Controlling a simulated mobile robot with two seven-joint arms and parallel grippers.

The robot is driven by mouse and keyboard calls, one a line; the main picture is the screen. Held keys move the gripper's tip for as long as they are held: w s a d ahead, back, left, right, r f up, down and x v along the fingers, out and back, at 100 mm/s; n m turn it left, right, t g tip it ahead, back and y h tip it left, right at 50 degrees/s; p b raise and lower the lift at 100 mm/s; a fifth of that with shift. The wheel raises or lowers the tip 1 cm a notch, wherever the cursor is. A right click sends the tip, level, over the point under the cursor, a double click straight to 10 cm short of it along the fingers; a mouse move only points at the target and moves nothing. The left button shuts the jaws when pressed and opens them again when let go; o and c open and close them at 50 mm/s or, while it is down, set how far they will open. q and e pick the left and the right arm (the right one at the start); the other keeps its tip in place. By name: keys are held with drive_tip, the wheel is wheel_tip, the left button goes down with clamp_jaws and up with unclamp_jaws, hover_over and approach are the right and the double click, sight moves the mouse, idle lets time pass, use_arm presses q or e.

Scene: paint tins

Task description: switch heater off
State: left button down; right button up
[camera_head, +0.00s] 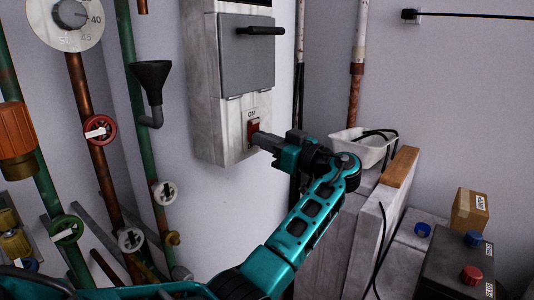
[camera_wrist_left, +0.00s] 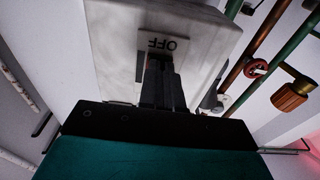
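The heater's switch box (camera_head: 205,90) is a pale, worn cabinet on the wall with a grey door (camera_head: 247,60). On its lower front is a red switch (camera_head: 254,128) under an "ON" label. My left gripper (camera_head: 258,138) is at the switch's lower end, its dark fingers together; whether they touch it I cannot tell. In the left wrist view an upside-down "OFF" label (camera_wrist_left: 169,44) shows just beyond the fingertips (camera_wrist_left: 160,62), and the switch itself is hidden behind the fingers. My right gripper is not in view.
A black handle (camera_head: 261,31) sticks out from the door. Pipes with a red valve wheel (camera_head: 99,130) and a black funnel (camera_head: 151,77) stand left. A white basin (camera_head: 356,148) with a black cable and a wooden-topped slab (camera_head: 400,166) are close right of my arm.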

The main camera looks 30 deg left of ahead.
use_arm(q)
drive_tip(key=shift+a+r, duration=0.15)
drive_tip(key=shift+a, duration=0.2)
drive_tip(key=s+d+f, duration=0.1)
drive_tip(key=d, duration=1.2)
drive_tip(key=shift+d+f+b, duration=0.2)
drive_tip(key=shift+d+b, duration=0.1)
drive_tip(key=shift+b, duration=0.15)
